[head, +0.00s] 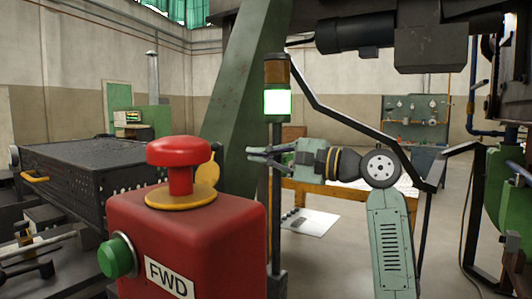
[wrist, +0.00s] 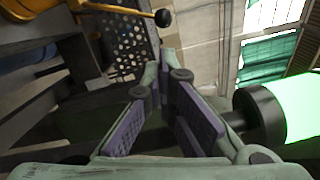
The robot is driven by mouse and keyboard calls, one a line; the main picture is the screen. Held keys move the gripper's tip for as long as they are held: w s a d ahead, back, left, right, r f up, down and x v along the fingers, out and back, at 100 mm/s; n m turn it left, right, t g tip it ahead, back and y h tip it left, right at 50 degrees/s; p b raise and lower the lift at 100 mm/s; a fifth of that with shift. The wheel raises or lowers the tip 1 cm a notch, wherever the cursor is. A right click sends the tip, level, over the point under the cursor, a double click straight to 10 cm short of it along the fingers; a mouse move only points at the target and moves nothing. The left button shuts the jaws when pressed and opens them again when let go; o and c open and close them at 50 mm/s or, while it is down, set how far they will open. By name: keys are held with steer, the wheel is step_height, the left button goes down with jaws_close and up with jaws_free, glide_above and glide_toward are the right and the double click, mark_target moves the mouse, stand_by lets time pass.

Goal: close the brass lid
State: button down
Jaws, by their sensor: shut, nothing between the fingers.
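The brass lid (head: 207,173) is a small round brass-coloured disc standing raised just behind and right of the red mushroom button (head: 178,165). The button sits on a yellow ring on top of a red control box (head: 190,235) marked FWD. Part of the lid is hidden by the button. My gripper (head: 252,154) is to the right of the lid, apart from it, pointing left. Its fingers also show in the wrist view (wrist: 162,68), closed together at the tips with nothing between them.
A signal pole with a lit green lamp (head: 277,104) stands close to my gripper; the lamp also shows in the wrist view (wrist: 305,108). A green button (head: 117,257) is on the box's left side. A dark perforated machine (head: 80,170) stands at left.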

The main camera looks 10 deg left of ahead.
mark_target(210, 166)
steer(key=p+x, duration=0.1)
steer(key=x, duration=0.5)
steer(key=shift+s, duration=0.2)
